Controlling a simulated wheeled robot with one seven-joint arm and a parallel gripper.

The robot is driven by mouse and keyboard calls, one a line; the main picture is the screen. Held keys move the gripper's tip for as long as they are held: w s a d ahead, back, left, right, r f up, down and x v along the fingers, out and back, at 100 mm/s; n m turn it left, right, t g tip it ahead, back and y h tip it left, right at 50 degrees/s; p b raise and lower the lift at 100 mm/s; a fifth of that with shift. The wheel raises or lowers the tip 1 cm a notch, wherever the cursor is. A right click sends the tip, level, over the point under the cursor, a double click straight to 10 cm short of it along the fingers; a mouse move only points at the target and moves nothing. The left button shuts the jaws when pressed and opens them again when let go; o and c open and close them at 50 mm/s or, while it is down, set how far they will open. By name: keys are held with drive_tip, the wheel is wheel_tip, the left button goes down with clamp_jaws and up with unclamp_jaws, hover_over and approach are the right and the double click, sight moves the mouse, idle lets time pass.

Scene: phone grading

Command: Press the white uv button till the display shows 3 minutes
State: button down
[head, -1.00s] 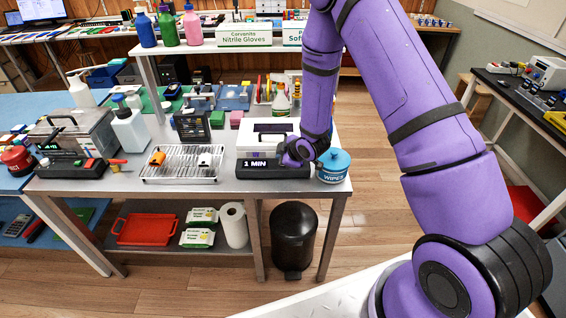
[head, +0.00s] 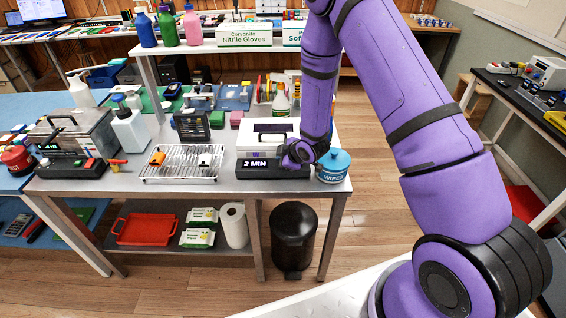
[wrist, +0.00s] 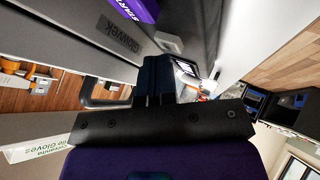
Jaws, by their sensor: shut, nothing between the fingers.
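My gripper (head: 291,163) is shut and empty, tips down over the right part of the panel. A pale button-like block (wrist: 168,42) lies just beyond the tips. I cannot tell whether they touch. The button is hidden in the head view.
A blue-lidded wipes tub (head: 333,165) stands close to the right of my gripper. A wire rack (head: 181,176) with an orange and a white item is to the left. A spray bottle (head: 281,100) stands behind the box. A black bin (head: 294,240) is below the table.

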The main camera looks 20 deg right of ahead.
drive_tip(key=shift+r, duration=0.1)
idle(0.3)
drive_tip(key=shift+r, duration=0.75)
drive_tip(key=shift+r, duration=2.5)
drive_tip(key=shift+r, duration=0.15)
drive_tip(key=s+d+r+m+h, duration=0.1)
drive_tip(key=s+d+r+m, duration=0.15)
drive_tip(key=r, duration=0.65)
drive_tip(key=s+d+r+m+h, duration=0.2)
drive_tip(key=s+r, duration=0.2)
drive_tip(key=r, duration=0.4)
drive_tip(key=s+d+r+m+h, duration=0.1)
drive_tip(key=s+d+r+m, duration=0.2)
drive_tip(key=r, duration=0.6)
drive_tip(key=s+r+m+g, duration=0.1)
drive_tip(key=s+r+m, duration=0.2)
drive_tip(key=s, duration=1.1)
drive_tip(key=s+r+m+g, duration=0.2)
drive_tip(key=s+r, duration=0.6)
drive_tip(key=s, duration=0.5)
drive_tip(key=shift+s+m, duration=0.35)
drive_tip(key=shift+m, duration=0.3)
